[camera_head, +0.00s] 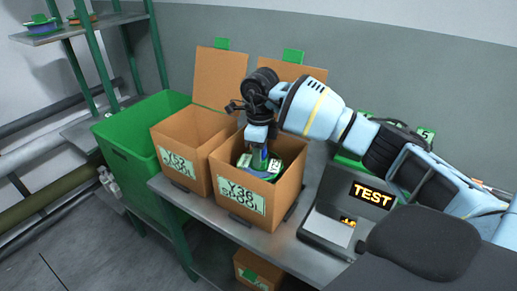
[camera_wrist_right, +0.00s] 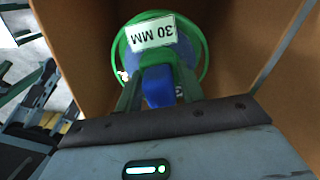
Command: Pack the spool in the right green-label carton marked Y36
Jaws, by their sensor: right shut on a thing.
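Two open cardboard cartons with green-edged labels reading Y36 SPOOL stand side by side on the metal table. The right carton (camera_head: 256,216) has the spool (camera_head: 262,169) down inside its opening. The spool has green rims, blue in the middle and a white label; in the right wrist view the spool (camera_wrist_right: 192,48) shows its label reading 30 MM. My right gripper (camera_head: 259,147) reaches down into the right carton and is shut on the spool. The carton walls rise around it in the wrist view; the carton floor is hidden. The left carton (camera_head: 172,156) stands beside it. My left gripper is not in view.
A green bin (camera_head: 127,146) stands left of the cartons. A device with a TEST display (camera_head: 371,196) sits to the right on the table. A shelf (camera_head: 62,33) at the upper left holds spools. Another carton (camera_head: 257,271) is below the table.

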